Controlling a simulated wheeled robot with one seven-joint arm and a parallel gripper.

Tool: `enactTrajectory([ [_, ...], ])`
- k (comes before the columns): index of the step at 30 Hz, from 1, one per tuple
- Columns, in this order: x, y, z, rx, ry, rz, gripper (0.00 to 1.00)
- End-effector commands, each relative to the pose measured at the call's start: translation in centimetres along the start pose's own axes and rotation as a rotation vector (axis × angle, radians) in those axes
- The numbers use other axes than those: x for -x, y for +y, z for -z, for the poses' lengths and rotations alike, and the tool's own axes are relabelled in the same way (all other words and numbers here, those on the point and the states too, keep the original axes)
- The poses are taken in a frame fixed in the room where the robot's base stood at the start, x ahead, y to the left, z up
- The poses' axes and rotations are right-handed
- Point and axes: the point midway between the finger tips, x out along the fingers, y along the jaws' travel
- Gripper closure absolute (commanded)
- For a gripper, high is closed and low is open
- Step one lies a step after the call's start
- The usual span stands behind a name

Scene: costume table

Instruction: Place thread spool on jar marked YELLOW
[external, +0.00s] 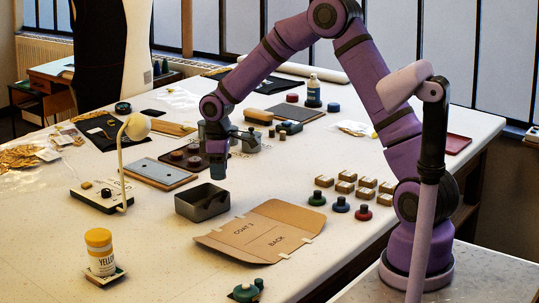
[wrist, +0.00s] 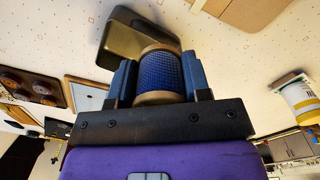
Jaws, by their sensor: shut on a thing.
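A blue thread spool (wrist: 160,72) with tan ends sits between the two fingers of my gripper (wrist: 160,80) in the wrist view. My gripper is shut on it. In the external view my gripper (external: 218,168) points down above the back right of an open grey tin; the spool cannot be made out clearly there. The jar marked YELLOW (external: 101,258) has a yellow lid and a pale label. It stands upright at the front left of the table, well apart from my gripper. It also shows at the right edge of the wrist view (wrist: 300,102).
The open grey tin (external: 203,208) stands below my gripper. A desk lamp (external: 125,165) rises between the tin and the jar's side of the table. A cardboard pattern (external: 262,232) lies right of the tin. Several small blocks (external: 347,187) and colored knobbed pieces lie farther right.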

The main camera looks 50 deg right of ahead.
Motion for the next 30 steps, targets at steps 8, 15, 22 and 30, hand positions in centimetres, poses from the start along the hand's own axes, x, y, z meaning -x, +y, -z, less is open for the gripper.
enactTrajectory([
  [8,1.6,-11.9,6.1,0.223,0.001,0.0,0.79],
  [15,3.0,-22.6,9.0,0.408,0.002,0.0,0.79],
  [22,4.2,-31.9,9.8,0.561,0.001,0.0,0.79],
  [30,4.8,-36.9,9.8,0.644,0.001,0.001,0.79],
])
